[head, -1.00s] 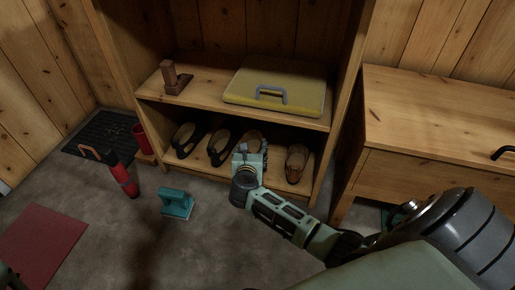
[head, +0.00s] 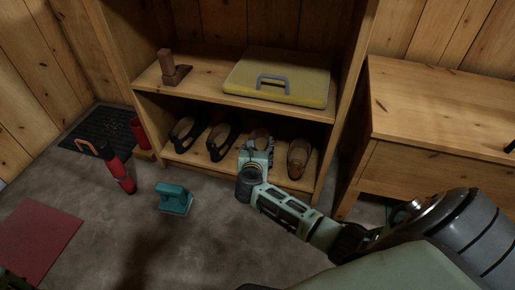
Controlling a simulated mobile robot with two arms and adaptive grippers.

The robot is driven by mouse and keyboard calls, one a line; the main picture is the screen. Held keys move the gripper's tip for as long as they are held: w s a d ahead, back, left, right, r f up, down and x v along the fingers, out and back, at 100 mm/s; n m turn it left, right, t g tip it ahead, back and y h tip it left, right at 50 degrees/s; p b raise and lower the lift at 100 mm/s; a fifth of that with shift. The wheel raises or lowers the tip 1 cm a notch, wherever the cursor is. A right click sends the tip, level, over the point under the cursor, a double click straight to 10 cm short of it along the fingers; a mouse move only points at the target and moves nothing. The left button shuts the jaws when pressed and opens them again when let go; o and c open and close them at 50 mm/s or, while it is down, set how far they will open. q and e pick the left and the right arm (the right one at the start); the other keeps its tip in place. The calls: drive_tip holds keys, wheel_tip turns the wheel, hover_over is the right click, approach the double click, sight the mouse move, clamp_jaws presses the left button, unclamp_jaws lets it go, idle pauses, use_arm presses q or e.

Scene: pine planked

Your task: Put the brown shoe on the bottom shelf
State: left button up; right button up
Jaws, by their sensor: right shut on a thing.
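A brown shoe (head: 259,136) is at the bottom shelf (head: 216,174) of the wooden shelf unit, third from the left in a row of shoes. Its near end is hidden by my right gripper (head: 257,154), which reaches into the shelf opening from the front and is shut on it. I cannot tell whether the sole rests fully on the board. A second brown shoe (head: 299,157) stands on the same board just right of the gripper.
Two dark shoes (head: 185,134) (head: 221,141) stand left of the held shoe. The middle shelf above holds a yellow case (head: 278,78). A wooden cabinet (head: 440,110) is at right.

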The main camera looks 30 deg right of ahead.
drive_tip(key=shift+f+b, duration=0.45)
drive_tip(key=shift+f, duration=0.05)
drive_tip(key=o, duration=1.4)
drive_tip(key=shift+o, duration=0.5)
wheel_tip(320, 180, up, 10)
